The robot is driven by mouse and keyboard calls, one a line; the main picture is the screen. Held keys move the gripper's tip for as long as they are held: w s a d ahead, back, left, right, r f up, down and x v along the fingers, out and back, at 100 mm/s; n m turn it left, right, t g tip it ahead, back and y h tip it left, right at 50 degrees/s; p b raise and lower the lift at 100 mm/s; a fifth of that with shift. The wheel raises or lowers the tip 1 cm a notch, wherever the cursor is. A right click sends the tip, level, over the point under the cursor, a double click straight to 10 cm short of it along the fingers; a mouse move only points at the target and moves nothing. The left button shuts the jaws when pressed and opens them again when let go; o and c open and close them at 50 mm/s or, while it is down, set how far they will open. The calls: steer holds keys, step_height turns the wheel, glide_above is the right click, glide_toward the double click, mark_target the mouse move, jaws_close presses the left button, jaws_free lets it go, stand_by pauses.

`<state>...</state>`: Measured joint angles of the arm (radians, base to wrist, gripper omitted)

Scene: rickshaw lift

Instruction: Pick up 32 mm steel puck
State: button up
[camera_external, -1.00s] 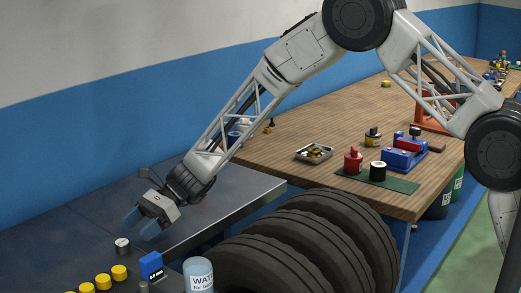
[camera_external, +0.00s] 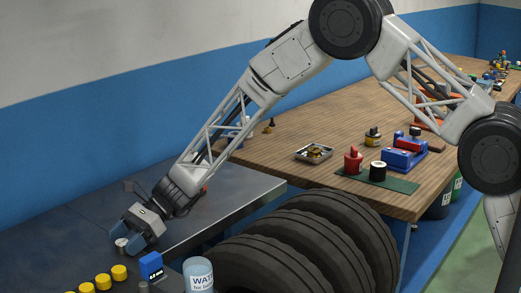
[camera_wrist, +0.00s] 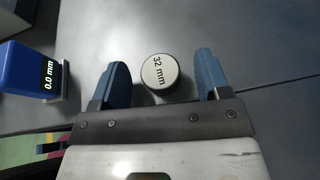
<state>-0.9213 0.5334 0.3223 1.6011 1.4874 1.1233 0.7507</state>
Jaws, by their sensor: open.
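The steel puck (camera_wrist: 160,75) is a short grey cylinder with "32 mm" on its top, standing upright on the dark metal bench. My gripper (camera_wrist: 162,75) is open, with one blue finger on each side of the puck in the wrist view.
A blue gauge (camera_external: 151,266) reading 0.0 mm stands close by, left of the left finger in the wrist view (camera_wrist: 25,72). Several yellow pucks (camera_external: 103,281) stand at the front left. A water container (camera_external: 198,276) and tyres (camera_external: 330,240) are to the right.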

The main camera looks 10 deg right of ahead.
mark_target(125, 240)
steer(key=c, duration=1.1)
steer(key=shift+c, duration=0.2)
steer(key=shift+r, duration=0.1)
steer(key=shift+r, duration=0.75)
step_height(125, 240, up, 2)
steer(key=shift+r, duration=0.1)
steer(key=s+d, duration=0.4)
steer(key=d, duration=0.3)
steer(key=s+d+r, duration=0.1)
steer(key=s+d, duration=0.2)
steer(key=d, duration=0.4)
steer(key=shift+s, duration=0.35)
